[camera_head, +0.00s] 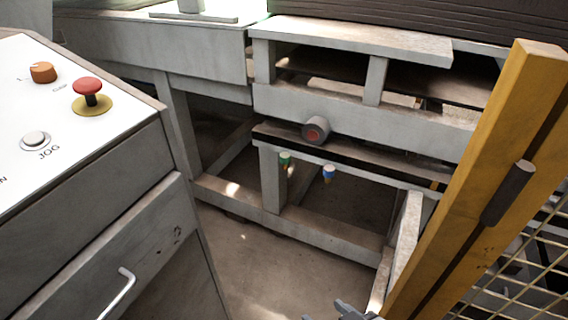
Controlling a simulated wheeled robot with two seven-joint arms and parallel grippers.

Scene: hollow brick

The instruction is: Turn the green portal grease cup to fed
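A small green cup (285,160), which looks like the green grease cup, sits on the grey frame under the conveyor, at the top of an upright post. It is small in the picture, and I cannot read its setting. A similar blue cup (329,173) sits to its right on the same rail. A dark grey piece (357,313) at the bottom edge, right of centre, looks like the tip of my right gripper. It is far below and apart from the cups, mostly cut off, and its opening cannot be made out. My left gripper is not in view.
A control desk (90,165) with a red mushroom button (88,87) and an orange knob (43,72) stands at left. A yellow post (470,190) with mesh fencing stands at right. A round roller end (316,130) sticks out above the cups. The floor between is clear.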

